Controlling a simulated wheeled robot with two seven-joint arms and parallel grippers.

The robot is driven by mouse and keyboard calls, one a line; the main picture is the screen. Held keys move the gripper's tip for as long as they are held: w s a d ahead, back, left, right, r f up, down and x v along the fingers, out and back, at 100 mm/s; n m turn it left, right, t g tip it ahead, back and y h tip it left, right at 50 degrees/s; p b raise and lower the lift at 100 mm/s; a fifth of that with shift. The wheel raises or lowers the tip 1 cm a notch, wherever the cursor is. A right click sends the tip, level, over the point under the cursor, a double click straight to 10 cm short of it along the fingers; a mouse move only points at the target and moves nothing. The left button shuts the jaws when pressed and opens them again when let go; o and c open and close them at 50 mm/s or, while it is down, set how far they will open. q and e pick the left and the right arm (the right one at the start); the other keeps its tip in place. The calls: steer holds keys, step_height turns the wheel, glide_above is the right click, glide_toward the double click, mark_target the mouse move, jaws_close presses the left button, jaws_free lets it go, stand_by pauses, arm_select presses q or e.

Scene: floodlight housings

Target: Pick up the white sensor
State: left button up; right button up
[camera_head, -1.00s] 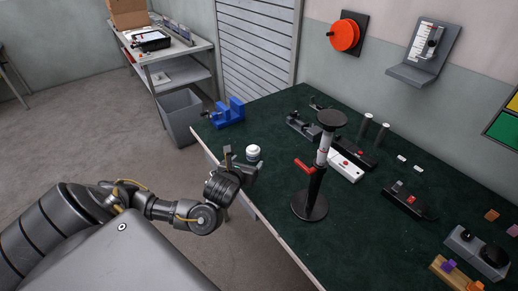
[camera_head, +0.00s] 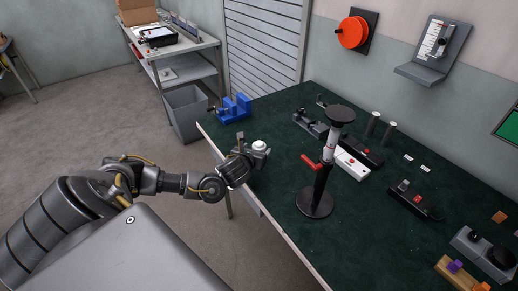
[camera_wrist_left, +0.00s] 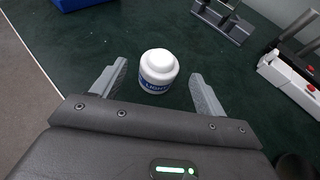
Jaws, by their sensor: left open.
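The white sensor (camera_wrist_left: 158,70) is a small white domed cylinder with a blue lettered band. It stands upright on the dark green tabletop, and its white top shows in the head view (camera_head: 259,146). My left gripper (camera_wrist_left: 157,88) is open, with its two fingers on either side of the near part of the sensor and gaps to each finger. In the head view my left gripper (camera_head: 252,152) is at the left edge of the table and hides the sensor's lower part. My right gripper is not in view.
A black stand with a round top (camera_head: 316,200) and red lever stands right of the sensor. A blue vise (camera_head: 237,107) is at the table's far left corner. A white box with a red button (camera_head: 351,164) and dark fixtures lie further right.

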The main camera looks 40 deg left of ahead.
arm_select(q)
steer(key=shift+x, duration=1.4)
steer(key=shift+c, duration=0.2)
steer(key=shift+r, duration=0.1)
steer(key=c, duration=1.3)
steer(key=shift+o, duration=0.2)
steer(key=shift+r, duration=0.15)
